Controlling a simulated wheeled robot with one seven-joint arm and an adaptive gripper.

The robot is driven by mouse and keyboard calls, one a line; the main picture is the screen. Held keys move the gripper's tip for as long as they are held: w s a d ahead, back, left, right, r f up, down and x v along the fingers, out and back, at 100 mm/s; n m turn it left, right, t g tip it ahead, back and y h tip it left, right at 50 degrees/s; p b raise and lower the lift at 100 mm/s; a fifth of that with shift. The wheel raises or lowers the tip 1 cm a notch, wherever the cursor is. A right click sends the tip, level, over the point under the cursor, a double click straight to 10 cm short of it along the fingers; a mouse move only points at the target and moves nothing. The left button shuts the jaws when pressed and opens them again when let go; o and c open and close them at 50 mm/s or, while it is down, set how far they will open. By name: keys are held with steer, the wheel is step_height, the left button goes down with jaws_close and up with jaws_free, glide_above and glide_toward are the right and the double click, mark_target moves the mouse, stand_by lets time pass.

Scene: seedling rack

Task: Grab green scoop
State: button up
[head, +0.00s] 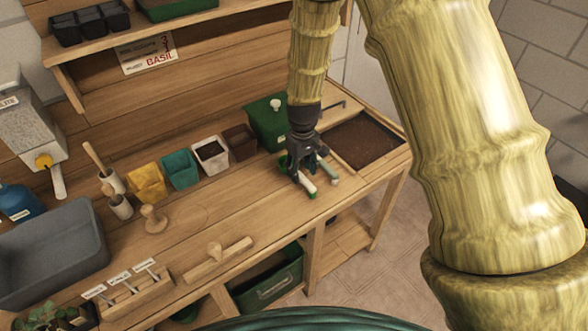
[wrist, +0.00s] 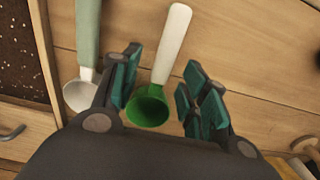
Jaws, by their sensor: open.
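The green scoop (wrist: 148,108) has a green bowl and a white handle. It lies on the wooden bench, between the spread fingers of my gripper (wrist: 163,88) in the wrist view, with its handle pointing up the picture. My gripper is open, and I see no finger closed on the scoop. In the head view my gripper (head: 305,168) points down over the bench and partly hides the scoop (head: 307,184), whose white handle shows below the fingers.
A second scoop (wrist: 84,88) with a metal bowl and pale green handle lies close beside my left-hand finger. A soil bin (head: 362,142) is set in the bench at right. A green lidded box (head: 266,125) and several pots stand behind. The bench's front edge is close.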

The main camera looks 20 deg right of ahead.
mark_target(301, 174)
steer(key=shift+w+a+f+p, duration=0.15)
steer(key=shift+f+p, duration=0.3)
steer(key=shift+f, duration=1.4)
steer(key=shift+c, duration=0.4)
jaws_close()
